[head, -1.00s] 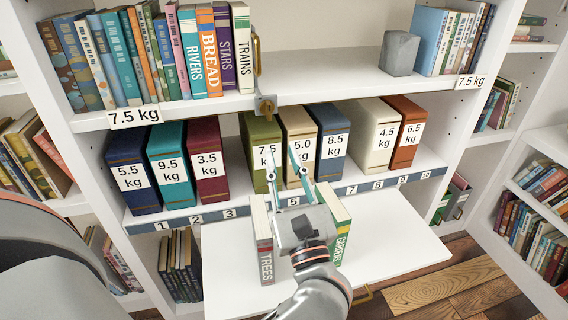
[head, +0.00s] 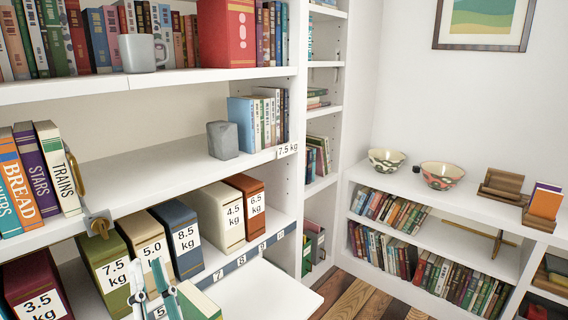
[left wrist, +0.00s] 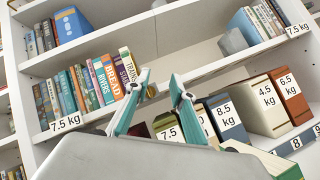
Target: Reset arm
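My left gripper (head: 149,278) shows at the bottom left of the head view, in front of the weight-labelled boxes on the middle shelf. Its two teal-sided fingers also show in the left wrist view (left wrist: 158,92), standing apart with nothing held between them. Behind them are the olive 7.5 kg box (head: 105,272), the cream 5.0 kg box (head: 147,240) and the blue 8.5 kg box (head: 178,238). The rest of the left arm is mostly out of the head frame. My right gripper is in none of the views.
A grey stone block (head: 222,140) stands on the shelf above, beside upright books. The white pull-out board (head: 262,293) juts out below the numbered strip. Two bowls (head: 441,175) sit on the low bookcase at right. Wooden floor lies between.

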